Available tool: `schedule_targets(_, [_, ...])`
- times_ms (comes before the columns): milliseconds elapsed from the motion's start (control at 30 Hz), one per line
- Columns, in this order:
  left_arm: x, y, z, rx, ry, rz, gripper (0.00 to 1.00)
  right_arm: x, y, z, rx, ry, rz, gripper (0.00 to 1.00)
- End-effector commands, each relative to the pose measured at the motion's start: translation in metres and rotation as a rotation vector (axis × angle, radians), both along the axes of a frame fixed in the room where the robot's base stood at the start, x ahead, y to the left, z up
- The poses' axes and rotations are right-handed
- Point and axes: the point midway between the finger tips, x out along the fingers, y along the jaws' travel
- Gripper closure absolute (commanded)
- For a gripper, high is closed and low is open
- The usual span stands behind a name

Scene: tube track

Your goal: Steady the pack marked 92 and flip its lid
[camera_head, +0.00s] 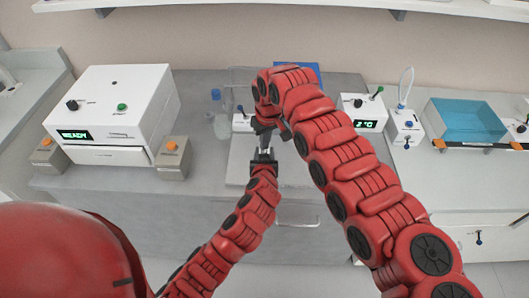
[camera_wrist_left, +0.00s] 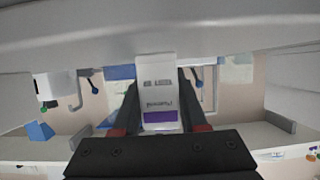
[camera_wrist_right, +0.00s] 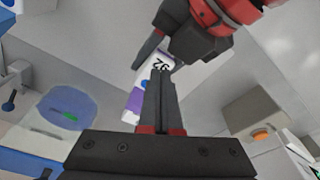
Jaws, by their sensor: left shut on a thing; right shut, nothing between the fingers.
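The pack (camera_wrist_left: 158,95) is white with a purple band and upside-down print in the left wrist view. My left gripper (camera_wrist_left: 159,86) is shut on it, one dark finger on each side. In the right wrist view the pack (camera_wrist_right: 137,103) is tilted, with 92 printed on a white part. My right gripper (camera_wrist_right: 163,72) is shut and empty, its fingertips overlapping the pack beside the 92; I cannot tell whether they touch. In the head view my right gripper (camera_head: 266,128) is just above my left gripper (camera_head: 263,153), and the arms mostly hide the pack. The lid's state is unclear.
A white machine with a READY display (camera_head: 115,110) stands on the left, with grey blocks with orange knobs (camera_head: 172,157) beside it. A clear bottle (camera_head: 217,115) is behind the grippers. A small display unit (camera_head: 362,110) and a blue bath (camera_head: 466,120) stand on the right.

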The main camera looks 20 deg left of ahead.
Motion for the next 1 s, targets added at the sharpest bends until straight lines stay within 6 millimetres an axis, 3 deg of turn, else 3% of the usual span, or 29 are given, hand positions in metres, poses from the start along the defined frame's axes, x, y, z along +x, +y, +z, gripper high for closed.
schedule_targets(700, [0.0,0.0,0.0,0.0,0.0,0.0,1.0,0.0,0.0,0.042,0.001,-0.001,0.0,1.0])
schedule_targets(1000, [0.0,0.0,0.0,0.0,0.0,0.0,1.0,0.0,0.0,0.044,0.001,-0.001,0.0,1.0])
